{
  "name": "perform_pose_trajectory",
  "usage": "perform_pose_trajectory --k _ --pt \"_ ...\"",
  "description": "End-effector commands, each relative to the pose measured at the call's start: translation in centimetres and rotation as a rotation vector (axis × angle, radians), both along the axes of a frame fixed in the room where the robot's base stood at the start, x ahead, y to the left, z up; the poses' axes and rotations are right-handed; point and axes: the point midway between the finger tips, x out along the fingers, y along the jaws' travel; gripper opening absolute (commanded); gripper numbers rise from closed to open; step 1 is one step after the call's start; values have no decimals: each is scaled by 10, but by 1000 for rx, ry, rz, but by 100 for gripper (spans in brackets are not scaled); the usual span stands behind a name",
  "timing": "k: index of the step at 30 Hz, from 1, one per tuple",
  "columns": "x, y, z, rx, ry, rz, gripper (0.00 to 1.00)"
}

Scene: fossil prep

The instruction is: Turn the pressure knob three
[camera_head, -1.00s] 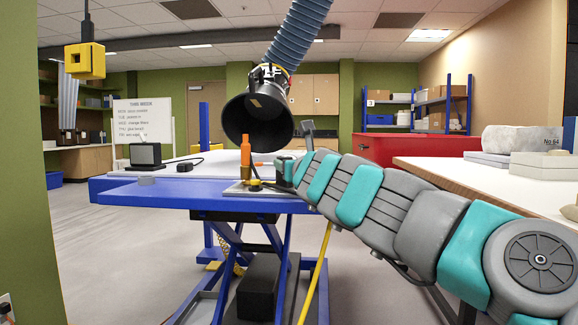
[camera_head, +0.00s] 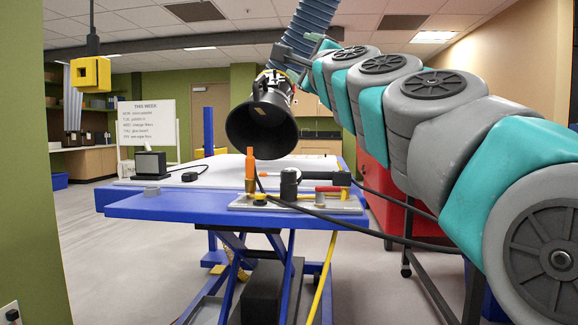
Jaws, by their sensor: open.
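A metal plate (camera_head: 335,207) lies on the front of the blue lift table (camera_head: 150,207). On it stand a black knob-like part (camera_head: 290,180), an orange-tipped brass piece (camera_head: 250,170) and a red-handled part (camera_head: 329,189). I cannot tell for sure which one is the pressure knob. My gripper (camera_head: 288,54) is open at the upper middle, well above the plate, and looks close to the blue-grey duct hose (camera_head: 312,20). I cannot tell whether it touches the hose. Its fingers are small and partly lost against the hose and hood.
A black extraction hood (camera_head: 262,125) hangs over the table. A dark box (camera_head: 151,164) and a small black device (camera_head: 190,176) sit at the table's left. A black cable (camera_head: 390,232) runs off right. A yellow block (camera_head: 91,74) hangs at upper left. Floor at left is clear.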

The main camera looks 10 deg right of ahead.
Motion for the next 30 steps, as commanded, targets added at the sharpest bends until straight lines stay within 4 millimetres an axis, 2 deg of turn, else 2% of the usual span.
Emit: perform_pose_trajectory --k 1,2,5,8,11,15,18,21,24,30 --pt "-2 11 13 -143 -6 -45 80" --pt "-3 21 16 -232 -3 -66 80" --pt "5 52 9 -530 36 -133 80" --pt "22 73 -12 -823 105 -199 80" --pt "44 83 -48 -1110 212 -252 80" --pt "77 72 -113 -1474 412 -296 80" --pt "92 53 -156 -1673 554 -304 80" --pt "99 34 -189 -1805 671 -296 80" --pt "102 21 -209 -1877 742 -288 80" --pt "114 12 -222 -1907 773 -280 80"
